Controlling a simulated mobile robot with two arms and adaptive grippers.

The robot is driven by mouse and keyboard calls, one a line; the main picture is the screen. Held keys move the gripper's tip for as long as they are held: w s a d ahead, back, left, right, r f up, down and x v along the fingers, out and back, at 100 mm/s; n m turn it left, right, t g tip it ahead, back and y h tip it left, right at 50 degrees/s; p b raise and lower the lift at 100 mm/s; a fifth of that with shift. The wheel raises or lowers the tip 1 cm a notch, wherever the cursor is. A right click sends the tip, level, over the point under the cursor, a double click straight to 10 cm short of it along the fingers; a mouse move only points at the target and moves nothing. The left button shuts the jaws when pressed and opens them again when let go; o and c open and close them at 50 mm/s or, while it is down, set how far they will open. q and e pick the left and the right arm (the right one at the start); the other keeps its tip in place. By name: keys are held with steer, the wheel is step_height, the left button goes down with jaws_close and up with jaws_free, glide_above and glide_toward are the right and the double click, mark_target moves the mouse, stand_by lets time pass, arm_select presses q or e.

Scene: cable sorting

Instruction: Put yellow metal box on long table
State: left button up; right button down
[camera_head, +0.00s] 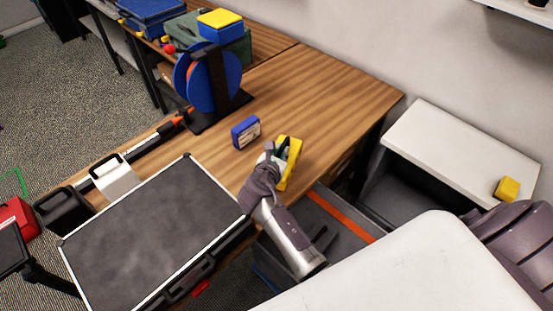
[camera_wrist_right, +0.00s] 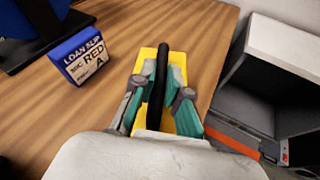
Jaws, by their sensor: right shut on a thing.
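The yellow metal box (camera_head: 293,166) with a black handle is in my right gripper (camera_head: 273,156), over the near right edge of the wooden long table (camera_head: 340,92). In the right wrist view, the two fingers of the gripper (camera_wrist_right: 161,103) are closed on either side of the box's black handle, with the yellow top (camera_wrist_right: 149,56) showing around them. The gripper hides part of the box. Whether its underside touches the table cannot be told. My left gripper is not in view.
A blue box labelled "LOAN SLIP RED A" (camera_head: 245,132) stands just left of the yellow box. A blue cable reel (camera_head: 213,82) on a black stand is further back. A dark-topped case (camera_head: 150,235) lies at front left. Bare wood is free behind and to the right.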

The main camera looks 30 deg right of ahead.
steer(key=shift+w+a+f, duration=0.25)
steer(key=shift+w+a, duration=0.05)
steer(key=shift+w, duration=0.2)
steer(key=shift+f, duration=1.95)
steer(key=shift+f, duration=0.2)
steer(key=c, duration=1.2)
jaws_free()
steer(key=shift+s, duration=0.15)
